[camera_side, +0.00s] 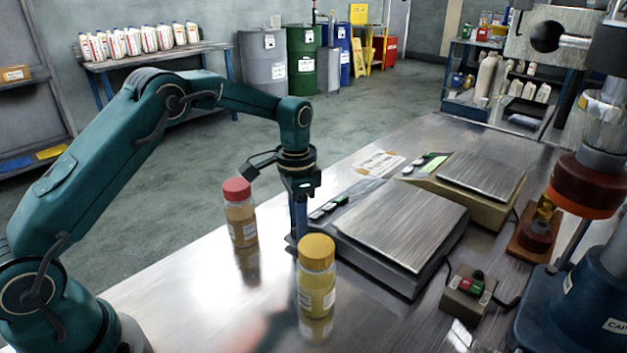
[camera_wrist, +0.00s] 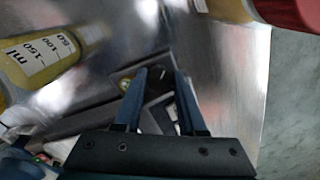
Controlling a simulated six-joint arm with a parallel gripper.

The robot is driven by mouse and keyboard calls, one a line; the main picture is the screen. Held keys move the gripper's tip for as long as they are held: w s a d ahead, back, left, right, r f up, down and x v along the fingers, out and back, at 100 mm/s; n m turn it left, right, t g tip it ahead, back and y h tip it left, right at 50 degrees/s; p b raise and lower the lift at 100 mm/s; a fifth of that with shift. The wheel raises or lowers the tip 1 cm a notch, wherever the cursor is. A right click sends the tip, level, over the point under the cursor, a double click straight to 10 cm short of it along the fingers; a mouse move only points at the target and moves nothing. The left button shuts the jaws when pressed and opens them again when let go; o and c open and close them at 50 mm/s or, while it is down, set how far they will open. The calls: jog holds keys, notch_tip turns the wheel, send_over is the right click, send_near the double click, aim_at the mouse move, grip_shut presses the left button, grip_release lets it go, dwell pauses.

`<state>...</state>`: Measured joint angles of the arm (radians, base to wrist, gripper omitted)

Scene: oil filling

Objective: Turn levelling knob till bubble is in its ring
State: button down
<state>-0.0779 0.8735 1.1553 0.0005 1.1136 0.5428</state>
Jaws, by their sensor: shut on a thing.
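My gripper (camera_side: 298,236) points down at the near left corner of the front scale (camera_side: 400,226). In the wrist view, its two blue fingers (camera_wrist: 160,76) are shut on a dark levelling knob (camera_wrist: 158,88) at that corner. In the side view, the knob is hidden by the fingers. A small yellow-green spot, which looks like the bubble level (camera_wrist: 125,84), shows just left of the fingers in the wrist view.
A red-capped bottle (camera_side: 239,212) stands close left of my gripper. A yellow-capped bottle (camera_side: 316,274) stands close in front. A second scale (camera_side: 470,180) is behind, and a button box (camera_side: 468,291) is at right. Bare table lies at front left.

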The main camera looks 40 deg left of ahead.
jog(key=shift+m, duration=1)
jog(key=shift+c, duration=2.4)
grip_release()
jog(key=shift+w, duration=0.1)
